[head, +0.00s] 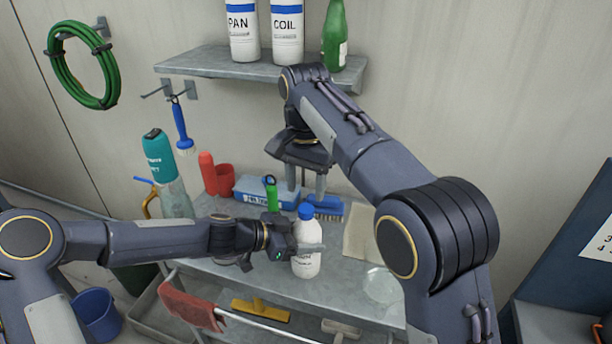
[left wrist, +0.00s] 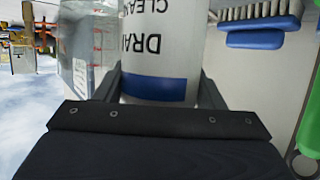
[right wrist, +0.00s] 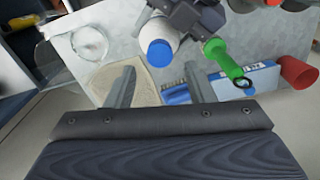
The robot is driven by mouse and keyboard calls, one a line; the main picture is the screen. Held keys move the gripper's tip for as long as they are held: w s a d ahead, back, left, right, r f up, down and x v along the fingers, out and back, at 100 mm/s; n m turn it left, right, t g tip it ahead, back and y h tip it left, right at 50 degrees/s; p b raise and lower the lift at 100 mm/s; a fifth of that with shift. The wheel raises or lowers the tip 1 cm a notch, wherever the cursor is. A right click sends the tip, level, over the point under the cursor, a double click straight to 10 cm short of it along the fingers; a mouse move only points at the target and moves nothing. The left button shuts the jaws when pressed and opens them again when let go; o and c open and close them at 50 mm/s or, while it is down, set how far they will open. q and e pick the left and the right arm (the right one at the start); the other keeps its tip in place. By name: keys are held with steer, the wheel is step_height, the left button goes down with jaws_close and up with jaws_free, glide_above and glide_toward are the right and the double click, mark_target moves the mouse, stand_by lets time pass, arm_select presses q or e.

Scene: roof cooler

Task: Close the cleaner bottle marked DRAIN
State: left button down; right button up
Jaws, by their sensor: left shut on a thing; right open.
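The white DRAIN bottle (head: 306,266) stands upright at the shelf's front, with a blue cap (head: 306,211) on its neck. I cannot tell whether the cap is tight. In the left wrist view its label (left wrist: 150,45) reads DRAIN above a blue band. My left gripper (head: 308,248) is shut around the bottle's body, from the left. My right gripper (head: 305,182) is open and empty, pointing down behind and above the bottle. In the right wrist view the blue cap (right wrist: 161,53) lies beyond the gap between the right fingers (right wrist: 160,88).
Behind the bottle are a green torch-like item (head: 271,194), a blue box (head: 250,188), a blue brush (head: 328,208) and a tan cloth (head: 360,235). A clear round dish (head: 382,285) lies to the right. PAN (head: 241,30) and COIL (head: 287,30) bottles stand on the upper shelf.

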mark_target(306, 208)
steer(key=n, duration=0.2)
steer(key=r+n, duration=0.1)
steer(key=n, duration=0.5)
steer(key=shift+r, duration=0.25)
steer(key=n, duration=0.4)
steer(key=shift+r, duration=0.35)
steer(key=n, duration=0.3)
steer(key=shift+r+n, duration=0.35)
steer(key=shift+n, duration=0.05)
steer(key=shift+f, duration=4)
steer(key=c, duration=0.9)
steer(key=o, duration=1.1)
steer(key=shift+c, duration=0.2)
